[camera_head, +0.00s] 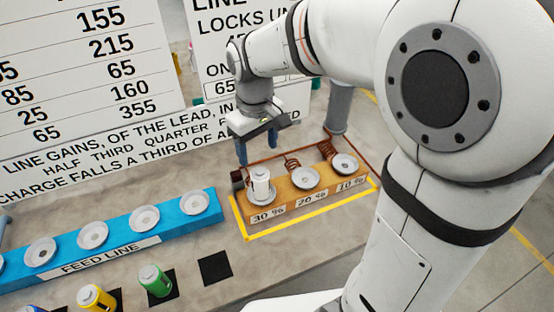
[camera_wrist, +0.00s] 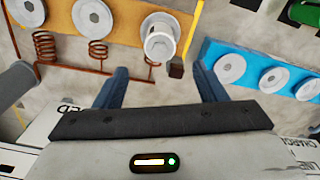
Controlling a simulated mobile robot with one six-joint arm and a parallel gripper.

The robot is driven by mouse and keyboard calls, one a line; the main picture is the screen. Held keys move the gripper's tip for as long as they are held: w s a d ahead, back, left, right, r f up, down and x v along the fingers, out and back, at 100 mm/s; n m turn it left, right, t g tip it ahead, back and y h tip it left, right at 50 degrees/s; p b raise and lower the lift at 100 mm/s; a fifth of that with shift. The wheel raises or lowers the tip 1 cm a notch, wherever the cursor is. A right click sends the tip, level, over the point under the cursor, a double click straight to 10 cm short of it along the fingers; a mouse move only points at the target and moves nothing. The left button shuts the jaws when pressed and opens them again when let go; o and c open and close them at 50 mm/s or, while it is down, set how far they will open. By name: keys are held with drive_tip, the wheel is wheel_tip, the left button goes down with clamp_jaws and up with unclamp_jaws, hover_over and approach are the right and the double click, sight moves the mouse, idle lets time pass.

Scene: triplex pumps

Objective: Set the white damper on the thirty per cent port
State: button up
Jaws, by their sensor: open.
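The white damper (camera_head: 261,181) stands upright on the round port dish (camera_head: 262,197) above the 30 % label on the tan block (camera_head: 284,207). It also shows in the wrist view (camera_wrist: 160,40), seated in its dish. My gripper (camera_head: 257,150) is above and behind the block. In the wrist view its two blue fingers (camera_wrist: 163,82) are spread apart with nothing between them, and the damper is beyond their tips, apart from them. The 20 % port (camera_head: 305,177) and the 10 % port (camera_head: 344,163) are empty.
The blue feed line block (camera_head: 107,238) with several empty dishes is at left. A green damper (camera_head: 154,280) and a yellow damper (camera_head: 96,298) stand in front of it, by an empty black square (camera_head: 215,268). Copper coils (camera_head: 293,161) and signboards (camera_head: 80,80) are behind.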

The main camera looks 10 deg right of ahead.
drive_tip(key=shift+s+d+r, duration=0.2)
drive_tip(key=shift+d+r, duration=0.05)
drive_tip(key=shift+d, duration=0.2)
drive_tip(key=s+d+m+t, duration=0.3)
drive_tip(key=s+d+m, duration=0.3)
drive_tip(key=s+d, duration=0.6)
drive_tip(key=shift+r+m, duration=0.4)
drive_tip(key=shift+r, duration=0.05)
drive_tip(key=shift+s+d, duration=0.1)
drive_tip(key=shift+s, duration=0.1)
